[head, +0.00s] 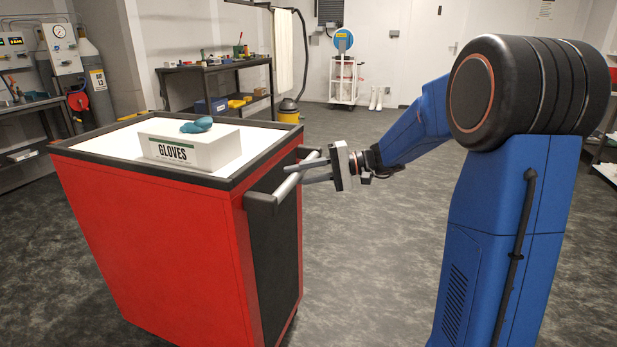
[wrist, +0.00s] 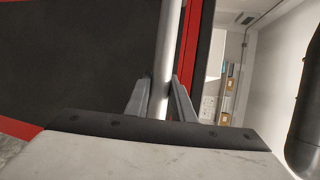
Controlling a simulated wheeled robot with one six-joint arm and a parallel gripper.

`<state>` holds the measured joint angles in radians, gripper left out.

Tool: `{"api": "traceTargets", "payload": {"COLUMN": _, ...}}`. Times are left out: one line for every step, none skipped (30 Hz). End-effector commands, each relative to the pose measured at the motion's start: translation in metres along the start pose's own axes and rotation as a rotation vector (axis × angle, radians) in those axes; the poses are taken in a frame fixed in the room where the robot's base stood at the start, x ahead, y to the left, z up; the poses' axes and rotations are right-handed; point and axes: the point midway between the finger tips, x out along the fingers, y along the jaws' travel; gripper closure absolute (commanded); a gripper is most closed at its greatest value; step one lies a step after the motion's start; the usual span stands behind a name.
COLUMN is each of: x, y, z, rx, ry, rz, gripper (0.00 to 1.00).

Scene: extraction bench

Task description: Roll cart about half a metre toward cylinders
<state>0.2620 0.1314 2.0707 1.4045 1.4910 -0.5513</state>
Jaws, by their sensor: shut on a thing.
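The red cart (head: 150,240) stands at the left in the head view, with a white top and a dark side panel facing my arm. Its grey push handle (head: 284,188) sticks out from that side. My gripper (head: 318,172) is at the handle, and its fingers are closed around the bar. In the wrist view the handle bar (wrist: 166,60) runs between the two fingertips (wrist: 162,100), with the cart's dark panel (wrist: 75,55) behind. The gas cylinders (head: 90,62) stand at the far left by the wall, beyond the cart. Their lower parts are partly hidden.
A box of gloves (head: 190,148) sits on the cart top. Left of the cart is a bench (head: 28,105) with a gauge panel. A dark workbench (head: 215,68), a yellow vacuum (head: 288,110) and a white trolley (head: 343,80) stand at the back. The floor (head: 375,230) right of the cart is clear.

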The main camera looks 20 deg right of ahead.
Motion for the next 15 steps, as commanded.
{"api": "traceTargets", "payload": {"x": 0.010, "y": -0.002, "z": -0.003, "rx": -0.001, "ry": -0.003, "rz": 0.000, "gripper": 1.00}}
{"api": "traceTargets", "payload": {"x": 0.015, "y": -0.003, "z": -0.005, "rx": -0.002, "ry": -0.003, "rz": 0.000, "gripper": 1.00}}
{"api": "traceTargets", "payload": {"x": 0.022, "y": -0.005, "z": -0.008, "rx": -0.002, "ry": -0.002, "rz": 0.000, "gripper": 1.00}}
{"api": "traceTargets", "payload": {"x": 0.027, "y": -0.006, "z": -0.011, "rx": -0.002, "ry": -0.003, "rz": -0.001, "gripper": 1.00}}
{"api": "traceTargets", "payload": {"x": 0.033, "y": -0.007, "z": -0.013, "rx": -0.002, "ry": -0.003, "rz": 0.000, "gripper": 1.00}}
{"api": "traceTargets", "payload": {"x": 0.039, "y": -0.008, "z": -0.016, "rx": -0.001, "ry": -0.002, "rz": 0.000, "gripper": 1.00}}
{"api": "traceTargets", "payload": {"x": 0.044, "y": -0.009, "z": -0.018, "rx": -0.001, "ry": -0.003, "rz": 0.000, "gripper": 1.00}}
{"api": "traceTargets", "payload": {"x": 0.050, "y": -0.010, "z": -0.019, "rx": -0.001, "ry": -0.003, "rz": 0.000, "gripper": 1.00}}
{"api": "traceTargets", "payload": {"x": 0.056, "y": -0.012, "z": -0.023, "rx": -0.001, "ry": -0.002, "rz": 0.000, "gripper": 1.00}}
{"api": "traceTargets", "payload": {"x": 0.061, "y": -0.013, "z": -0.025, "rx": -0.001, "ry": -0.002, "rz": 0.000, "gripper": 1.00}}
{"api": "traceTargets", "payload": {"x": 0.067, "y": -0.015, "z": -0.027, "rx": -0.001, "ry": -0.003, "rz": 0.000, "gripper": 1.00}}
{"api": "traceTargets", "payload": {"x": 0.074, "y": -0.016, "z": -0.029, "rx": -0.001, "ry": -0.003, "rz": 0.000, "gripper": 1.00}}
{"api": "traceTargets", "payload": {"x": 0.079, "y": -0.016, "z": -0.032, "rx": -0.001, "ry": -0.003, "rz": 0.000, "gripper": 1.00}}
{"api": "traceTargets", "payload": {"x": 0.084, "y": -0.018, "z": -0.034, "rx": -0.001, "ry": -0.002, "rz": 0.000, "gripper": 1.00}}
{"api": "traceTargets", "payload": {"x": 0.091, "y": -0.019, "z": -0.037, "rx": -0.001, "ry": -0.002, "rz": 0.000, "gripper": 1.00}}
